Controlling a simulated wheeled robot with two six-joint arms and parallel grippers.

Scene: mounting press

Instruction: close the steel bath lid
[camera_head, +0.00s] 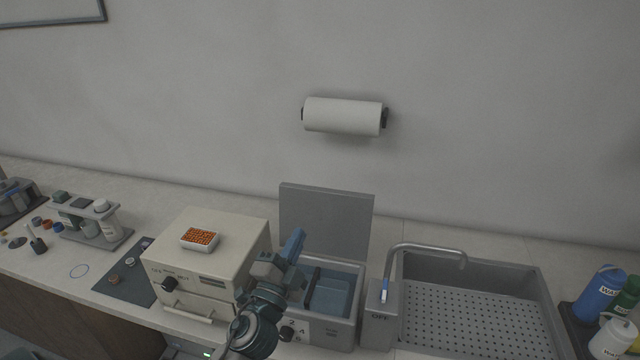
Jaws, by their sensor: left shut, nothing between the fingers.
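The steel bath (328,333) is a grey box on the counter with an open top and blue inside. Its flat grey lid (327,220) stands upright at the back edge, open. My left gripper (297,240) is shut and empty. It is above the bath's left side, in front of the lid's lower left part, and seems apart from the lid. My left arm hides part of the bath's left wall and front. My right gripper is not in view.
A beige box oven (205,255) with an orange-filled white tray (200,239) on top stands close on the left. A tap (425,248) and sink (480,310) are on the right. A paper roll (343,116) hangs on the wall above.

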